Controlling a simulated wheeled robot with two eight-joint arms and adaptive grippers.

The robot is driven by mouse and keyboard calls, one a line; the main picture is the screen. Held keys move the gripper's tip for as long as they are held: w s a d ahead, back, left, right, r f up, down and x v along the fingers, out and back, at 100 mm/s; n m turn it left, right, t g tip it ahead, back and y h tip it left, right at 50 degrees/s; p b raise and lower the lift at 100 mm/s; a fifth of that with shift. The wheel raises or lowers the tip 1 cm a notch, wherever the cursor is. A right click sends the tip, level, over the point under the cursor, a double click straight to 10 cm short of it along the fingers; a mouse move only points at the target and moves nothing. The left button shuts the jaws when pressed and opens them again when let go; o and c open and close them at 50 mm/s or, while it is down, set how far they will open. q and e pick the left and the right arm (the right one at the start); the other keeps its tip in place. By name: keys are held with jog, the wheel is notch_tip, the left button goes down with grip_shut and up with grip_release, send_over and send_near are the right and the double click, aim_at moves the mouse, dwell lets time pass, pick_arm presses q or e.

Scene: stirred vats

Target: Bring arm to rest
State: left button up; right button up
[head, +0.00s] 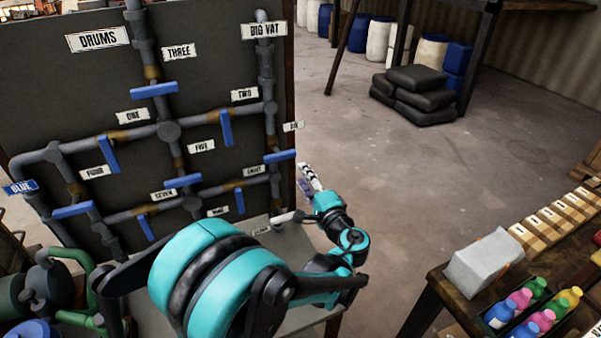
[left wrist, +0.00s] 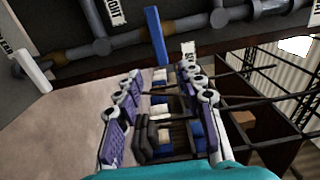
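My left arm comes in low across the head view, its teal links bent. My left gripper (head: 308,180) hangs in the air just right of the pipe panel's edge. In the left wrist view its two purple-padded fingers (left wrist: 160,90) stand apart, with nothing between them but distant background. A blue valve handle (head: 279,156) is close to the gripper, and a blue handle also shows beyond the fingertips in the left wrist view (left wrist: 155,35). I cannot tell whether the fingers touch it. My right gripper is in neither view.
The dark panel (head: 60,105) carries grey pipes with several blue handles and labels. A white handle (head: 288,217) sticks out low beside my arm. A wooden table (head: 455,290) with colored bottles stands at right. Black sacks (head: 415,90) lie behind. The floor between is clear.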

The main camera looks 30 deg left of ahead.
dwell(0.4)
pick_arm(q)
jog(key=s+d+f+n+g+h, duration=0.25)
jog(key=s+f+h, duration=0.2)
jog(key=s, duration=0.35)
jog(key=s+d+f+n+g+h, duration=0.1)
jog(key=s+f+n+g+h, duration=0.25)
jog(key=s, duration=0.55)
jog(key=s+d+f+n+t+h, duration=0.1)
jog(key=s+d+f+n+h, duration=0.1)
jog(key=s+d+h, duration=0.3)
jog(key=shift+s+d+t+h, duration=0.3)
jog(key=shift+s+d+h, duration=0.15)
jog(key=shift+d, duration=0.45)
